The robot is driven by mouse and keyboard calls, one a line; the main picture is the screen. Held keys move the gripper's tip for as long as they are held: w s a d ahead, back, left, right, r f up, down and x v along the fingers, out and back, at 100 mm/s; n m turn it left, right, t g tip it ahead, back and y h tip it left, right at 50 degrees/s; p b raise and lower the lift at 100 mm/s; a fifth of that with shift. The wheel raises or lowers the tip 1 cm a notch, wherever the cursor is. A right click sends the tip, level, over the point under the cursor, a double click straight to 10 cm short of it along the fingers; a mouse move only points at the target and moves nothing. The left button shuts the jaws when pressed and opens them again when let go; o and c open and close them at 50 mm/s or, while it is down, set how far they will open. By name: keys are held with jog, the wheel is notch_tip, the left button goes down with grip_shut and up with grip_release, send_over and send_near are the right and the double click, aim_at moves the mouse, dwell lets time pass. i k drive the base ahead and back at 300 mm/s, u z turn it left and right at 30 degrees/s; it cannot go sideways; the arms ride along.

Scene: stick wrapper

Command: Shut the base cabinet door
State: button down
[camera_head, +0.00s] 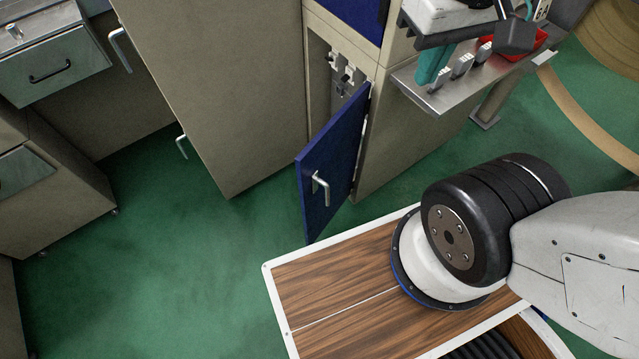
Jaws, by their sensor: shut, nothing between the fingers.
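The base cabinet door (335,165) is a blue panel with a silver bar handle (320,188). It stands open, swung out toward me from the beige base cabinet (385,150). Its hinge side is at the right of the opening, and its free edge points down and left over the green floor. Metal fittings (345,75) show inside the opening. The lower part of the inside is hidden behind the door. My gripper is not in view; only lower parts of my arm show at the right, apart from the door.
A tall beige cabinet (220,90) stands left of the opening. A metal shelf (430,95) with tools and a red tray juts out at the upper right. Drawer units (50,70) stand at the far left. Green floor (180,270) is clear left of the door.

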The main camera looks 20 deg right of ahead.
aim_at(325, 168)
jog(key=u, duration=0.65)
jog(key=k, duration=0.9)
jog(key=z, duration=0.75)
